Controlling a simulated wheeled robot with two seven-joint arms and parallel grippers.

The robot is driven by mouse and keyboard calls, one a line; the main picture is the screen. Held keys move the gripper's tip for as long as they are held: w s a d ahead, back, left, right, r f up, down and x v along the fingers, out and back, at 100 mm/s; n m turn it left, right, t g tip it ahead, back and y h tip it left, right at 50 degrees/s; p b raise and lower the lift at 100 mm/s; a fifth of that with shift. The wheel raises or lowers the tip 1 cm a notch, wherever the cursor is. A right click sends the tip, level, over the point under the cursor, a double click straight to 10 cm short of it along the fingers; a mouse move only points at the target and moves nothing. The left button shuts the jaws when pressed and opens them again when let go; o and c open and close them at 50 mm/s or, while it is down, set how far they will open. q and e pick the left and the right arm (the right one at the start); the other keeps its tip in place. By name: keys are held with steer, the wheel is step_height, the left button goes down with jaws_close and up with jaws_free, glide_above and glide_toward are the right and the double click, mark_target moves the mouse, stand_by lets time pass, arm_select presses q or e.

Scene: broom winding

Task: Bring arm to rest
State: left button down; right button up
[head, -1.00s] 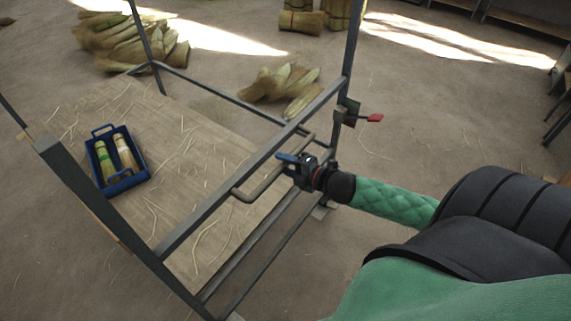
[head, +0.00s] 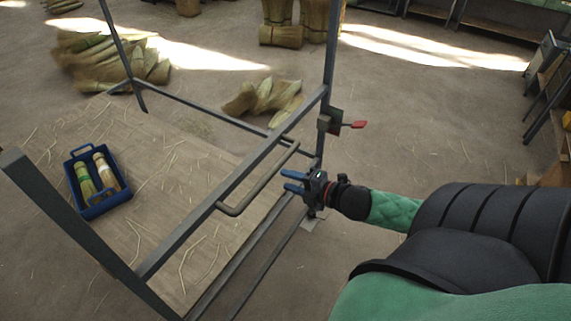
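My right gripper (head: 291,182) shows in the head view, at the end of my green-sleeved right arm. Its two blue fingers are spread apart with nothing between them. It is beside the right end of the grey bar handle (head: 262,182) on the metal frame (head: 200,216), and the fingers look clear of the handle. My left gripper is not in view.
A blue tray (head: 112,203) with two small brooms lies on the straw-strewn wooden board (head: 160,170) at left. A red-tipped lever (head: 357,124) sticks out from the frame's post. Straw bundles (head: 265,97) lie behind. The floor right of the frame is clear.

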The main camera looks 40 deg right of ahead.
steer(key=shift+s+d+r, duration=0.1)
steer(key=shift+s, duration=0.2)
stand_by(0.5)
